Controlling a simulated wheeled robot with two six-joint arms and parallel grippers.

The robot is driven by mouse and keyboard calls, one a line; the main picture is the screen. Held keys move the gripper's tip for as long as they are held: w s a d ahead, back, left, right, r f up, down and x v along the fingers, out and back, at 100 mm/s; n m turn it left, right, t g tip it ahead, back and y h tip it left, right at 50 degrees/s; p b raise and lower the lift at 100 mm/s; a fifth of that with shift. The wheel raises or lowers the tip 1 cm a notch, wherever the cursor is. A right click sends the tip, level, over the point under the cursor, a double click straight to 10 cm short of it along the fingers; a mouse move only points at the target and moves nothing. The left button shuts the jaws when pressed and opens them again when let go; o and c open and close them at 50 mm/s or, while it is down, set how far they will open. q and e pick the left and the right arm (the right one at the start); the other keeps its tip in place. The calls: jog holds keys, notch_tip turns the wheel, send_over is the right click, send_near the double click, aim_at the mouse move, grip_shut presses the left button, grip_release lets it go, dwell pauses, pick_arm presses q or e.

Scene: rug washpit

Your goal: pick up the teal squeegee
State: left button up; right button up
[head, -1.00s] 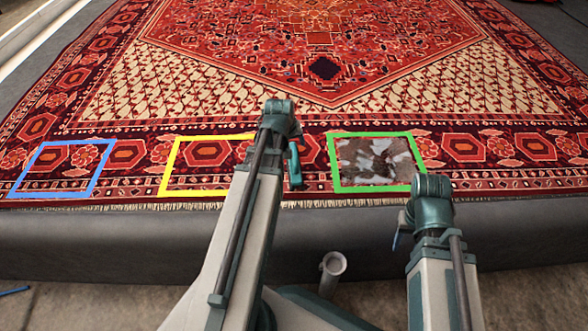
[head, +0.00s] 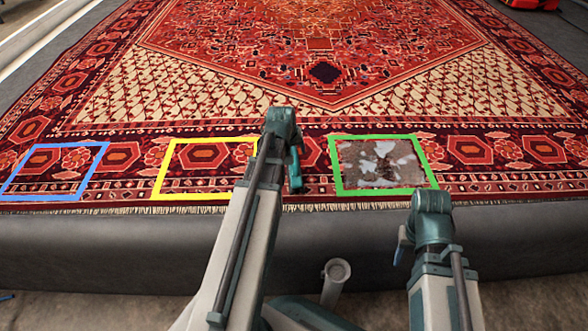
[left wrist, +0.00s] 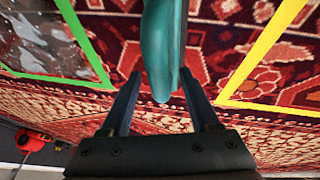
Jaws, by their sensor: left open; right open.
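The teal squeegee (left wrist: 163,45) shows in the left wrist view as a smooth teal part that ends between my left gripper's fingers. Its other end runs out of the top of that view. My left gripper (left wrist: 161,88) is open, with a finger on each side of it and gaps between. In the head view a teal piece of the squeegee (head: 295,170) shows just right of my left wrist; the rest is hidden behind my arm. My right gripper (head: 402,246) is at the rug's front edge, away from the squeegee, and mostly hidden by its wrist.
The patterned red rug (head: 320,43) covers the raised dark platform (head: 100,245). On its near border lie a blue frame (head: 20,173), a yellow frame (head: 168,170) and a green frame (head: 336,165) around a wet, mottled patch. A red object (head: 535,4) is at the far right.

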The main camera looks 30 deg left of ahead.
pick_arm(q)
grip_shut()
dwell(1.4)
